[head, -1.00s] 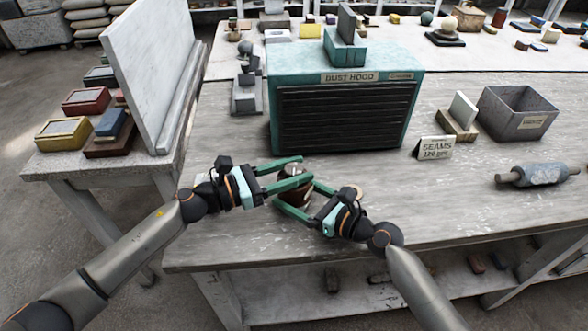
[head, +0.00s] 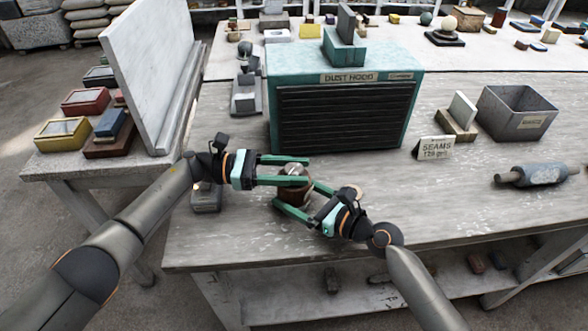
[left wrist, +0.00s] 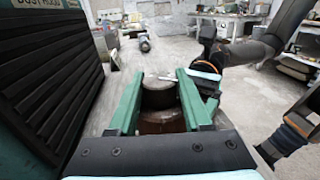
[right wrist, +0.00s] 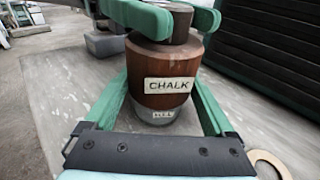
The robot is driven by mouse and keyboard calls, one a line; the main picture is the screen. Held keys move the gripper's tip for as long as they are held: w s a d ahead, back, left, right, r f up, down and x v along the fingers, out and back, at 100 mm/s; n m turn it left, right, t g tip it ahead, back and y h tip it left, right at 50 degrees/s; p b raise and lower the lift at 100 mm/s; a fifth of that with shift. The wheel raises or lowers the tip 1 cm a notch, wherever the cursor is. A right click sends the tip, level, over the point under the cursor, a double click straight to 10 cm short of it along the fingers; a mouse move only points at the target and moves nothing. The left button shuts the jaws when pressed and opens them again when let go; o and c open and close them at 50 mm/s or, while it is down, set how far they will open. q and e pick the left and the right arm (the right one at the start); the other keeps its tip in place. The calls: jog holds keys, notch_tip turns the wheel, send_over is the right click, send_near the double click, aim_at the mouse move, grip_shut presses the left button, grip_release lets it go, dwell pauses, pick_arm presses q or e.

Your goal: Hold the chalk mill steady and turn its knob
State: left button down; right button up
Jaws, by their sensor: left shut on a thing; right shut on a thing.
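The chalk mill (head: 298,188) stands upright on the bench in front of the dust hood. In the right wrist view its brown body (right wrist: 160,65) bears a CHALK label above a grey base. My right gripper (head: 296,193) is shut around the body, one finger on each side. The mill's knob (head: 293,169) is on top, and my left gripper (head: 307,170) is shut on it from the left. In the left wrist view the dark round knob (left wrist: 160,97) sits between the two green fingers, with a pale strip on its top.
The teal dust hood (head: 345,110) stands close behind the grippers. A small grey block (head: 205,197) lies beneath my left wrist. A SEAMS card (head: 434,148), a grey bin (head: 515,112) and a roller (head: 545,175) are at the right.

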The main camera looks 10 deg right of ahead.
pick_arm(q)
jog(key=shift+f, duration=0.1)
dwell(0.4)
jog(key=shift+c, duration=1.6)
grip_release()
jog(key=shift+a, duration=0.1)
jog(key=w+a, duration=0.2)
jog(key=a, duration=0.9)
jog(key=shift+a, duration=0.4)
